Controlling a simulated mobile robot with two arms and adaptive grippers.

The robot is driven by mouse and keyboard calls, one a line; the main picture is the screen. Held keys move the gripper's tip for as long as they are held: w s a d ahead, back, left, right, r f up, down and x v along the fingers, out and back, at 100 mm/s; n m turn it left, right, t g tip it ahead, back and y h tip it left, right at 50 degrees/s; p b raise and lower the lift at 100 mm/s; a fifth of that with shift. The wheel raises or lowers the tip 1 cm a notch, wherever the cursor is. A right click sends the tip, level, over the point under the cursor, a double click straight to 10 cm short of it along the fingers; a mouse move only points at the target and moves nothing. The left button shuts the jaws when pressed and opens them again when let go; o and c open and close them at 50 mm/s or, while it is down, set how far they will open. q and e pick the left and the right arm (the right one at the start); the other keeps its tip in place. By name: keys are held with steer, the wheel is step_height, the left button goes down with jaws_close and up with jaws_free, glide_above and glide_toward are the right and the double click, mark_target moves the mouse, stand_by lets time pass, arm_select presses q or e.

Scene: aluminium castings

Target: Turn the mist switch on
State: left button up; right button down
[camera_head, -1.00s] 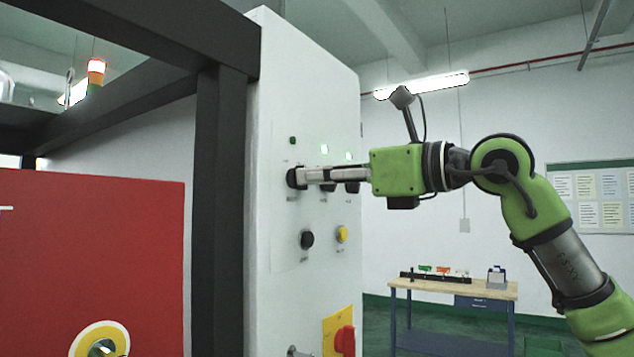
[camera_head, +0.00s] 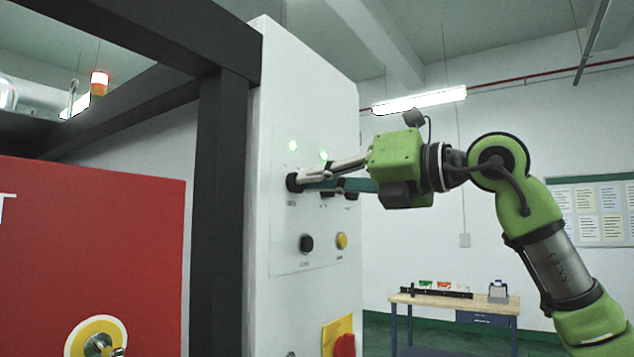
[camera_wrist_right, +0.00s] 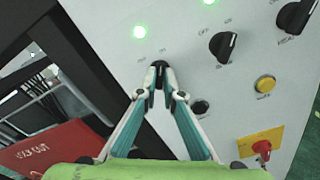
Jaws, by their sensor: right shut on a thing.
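My right gripper (camera_head: 303,180) is shut on the leftmost black switch knob (camera_head: 292,182) of the upper row. In the right wrist view, the fingertips (camera_wrist_right: 158,76) close around this knob and hide most of it; its label is too small to read. I cannot tell which label says mist. My left gripper is not in view.
A neighbouring black switch (camera_wrist_right: 222,45) sits to the right in the upper row. Below are a black button (camera_head: 306,243), a yellow button (camera_head: 341,240) and a red switch on a yellow plate (camera_head: 335,330). A dark frame post (camera_head: 208,230) stands left of the panel.

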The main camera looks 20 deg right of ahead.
steer(key=shift+r, duration=0.1)
stand_by(0.4)
steer(key=c, duration=2.2)
jaws_free()
steer(key=v, duration=1.2)
steer(key=shift+d, duration=0.1)
